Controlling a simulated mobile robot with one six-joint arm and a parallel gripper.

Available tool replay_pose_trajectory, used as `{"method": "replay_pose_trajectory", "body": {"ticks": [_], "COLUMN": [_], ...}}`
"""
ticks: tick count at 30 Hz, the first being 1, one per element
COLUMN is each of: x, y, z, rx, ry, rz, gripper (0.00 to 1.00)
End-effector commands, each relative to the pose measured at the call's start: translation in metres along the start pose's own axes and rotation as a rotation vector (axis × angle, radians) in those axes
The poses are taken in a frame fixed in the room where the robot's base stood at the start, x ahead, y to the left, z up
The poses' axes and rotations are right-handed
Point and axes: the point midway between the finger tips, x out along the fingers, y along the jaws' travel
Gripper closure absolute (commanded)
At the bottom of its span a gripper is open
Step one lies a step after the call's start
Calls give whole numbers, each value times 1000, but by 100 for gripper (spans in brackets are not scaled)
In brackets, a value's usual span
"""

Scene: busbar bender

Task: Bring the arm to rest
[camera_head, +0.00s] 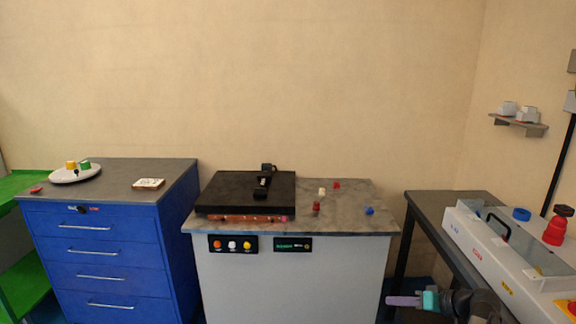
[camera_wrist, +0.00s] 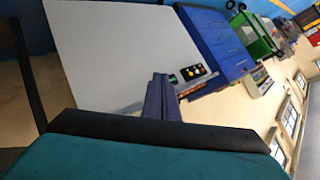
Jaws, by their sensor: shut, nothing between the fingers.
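My gripper (camera_head: 392,301) shows low in the head view, right of the middle, with purple fingers and a teal body. It points left, in front of the gap between the grey cabinet (camera_head: 290,285) and the dark table at the right. The fingers are shut together with nothing between them. In the wrist view my gripper (camera_wrist: 160,78) has its shut fingers in front of the cabinet's pale side (camera_wrist: 115,45). No contact with the cabinet can be made out.
A black bending machine (camera_head: 230,190) and small coloured pieces sit on the cabinet top. A blue drawer unit (camera_head: 100,262) stands left.

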Motion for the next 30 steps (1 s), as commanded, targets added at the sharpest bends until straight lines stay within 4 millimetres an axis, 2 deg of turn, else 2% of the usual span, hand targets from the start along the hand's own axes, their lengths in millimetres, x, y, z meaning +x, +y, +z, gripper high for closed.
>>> {"method": "replay_pose_trajectory", "body": {"ticks": [1,6,15,21,30], "x": [18,66,134,165,187], "y": [-4,-13,-33,-46,-62], "z": [16,66,168,240,352], "rx": [10,43,94,120,150], "ry": [-35,-150,-367,-517,-750], "rz": [-11,-33,-44,-33,17], "gripper": [100,100,100,100,100]}}
